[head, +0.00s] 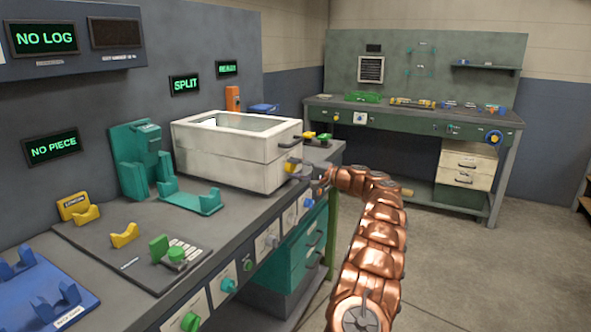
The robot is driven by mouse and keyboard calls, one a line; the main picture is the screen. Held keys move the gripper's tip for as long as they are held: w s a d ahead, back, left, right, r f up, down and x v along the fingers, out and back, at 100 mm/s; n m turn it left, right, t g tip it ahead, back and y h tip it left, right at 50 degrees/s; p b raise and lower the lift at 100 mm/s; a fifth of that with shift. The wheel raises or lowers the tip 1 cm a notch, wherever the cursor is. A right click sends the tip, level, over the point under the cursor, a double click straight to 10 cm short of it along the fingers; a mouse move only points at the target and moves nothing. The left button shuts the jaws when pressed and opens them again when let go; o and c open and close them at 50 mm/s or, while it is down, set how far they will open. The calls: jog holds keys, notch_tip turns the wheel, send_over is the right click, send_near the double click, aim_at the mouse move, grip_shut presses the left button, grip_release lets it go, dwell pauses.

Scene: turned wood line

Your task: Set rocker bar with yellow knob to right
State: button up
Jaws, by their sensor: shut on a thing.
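A yellow knob (290,168) shows by the right end of the white box (235,158), at the front edge of the workbench. My copper arm reaches up from the bottom of the head view and bends left to this spot. My gripper (316,180) is small and dark here, at the bench edge. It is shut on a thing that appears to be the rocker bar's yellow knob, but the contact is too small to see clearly. The rocker bar itself is mostly hidden, and I cannot tell which way it is tilted.
The bench front carries several green, teal and blue knobs (228,285). Green fixtures (133,170) and yellow cradles (124,236) stand on the bench top. Lit signs read NO LOG, SPLIT and NO PIECE. A second bench (420,115) stands behind. Open floor (470,270) lies to the right.

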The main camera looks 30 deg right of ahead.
jog(key=o, duration=1.1)
jog(key=shift+o, duration=0.2)
jog(key=v, duration=1.2)
